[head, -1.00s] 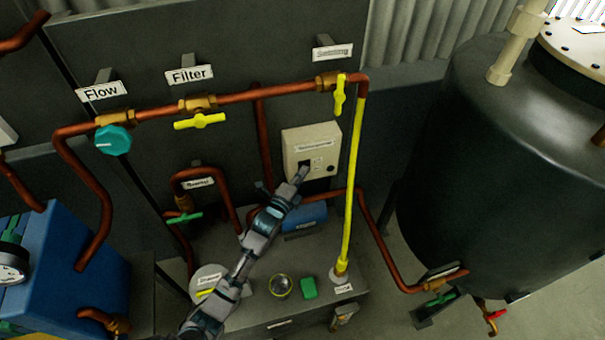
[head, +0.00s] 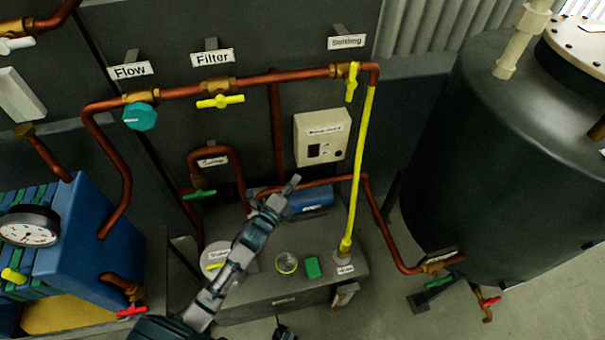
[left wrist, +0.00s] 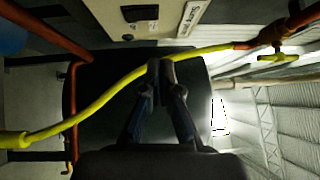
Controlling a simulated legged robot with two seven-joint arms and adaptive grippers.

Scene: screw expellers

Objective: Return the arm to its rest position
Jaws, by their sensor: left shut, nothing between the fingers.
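My left arm reaches in from the bottom of the head view. Its gripper (head: 291,185) is shut and empty. It appears below and slightly left of the beige switch box (head: 321,138), apart from it, in front of the panel and above the grey tank top. In the left wrist view the closed fingertips (left wrist: 160,68) meet with nothing between them; the box's lower part (left wrist: 155,17) is at the top and the yellow pipe passes behind the fingers. I do not make out a right gripper; a small dark part at the bottom edge of the head view is unclear.
A vertical yellow pipe (head: 359,170) stands right of my gripper. Copper pipes (head: 245,88) with valves run across the panel. A blue plate unit (head: 95,235) with a gauge is at left. A large dark tank (head: 500,150) is at right, with floor in front.

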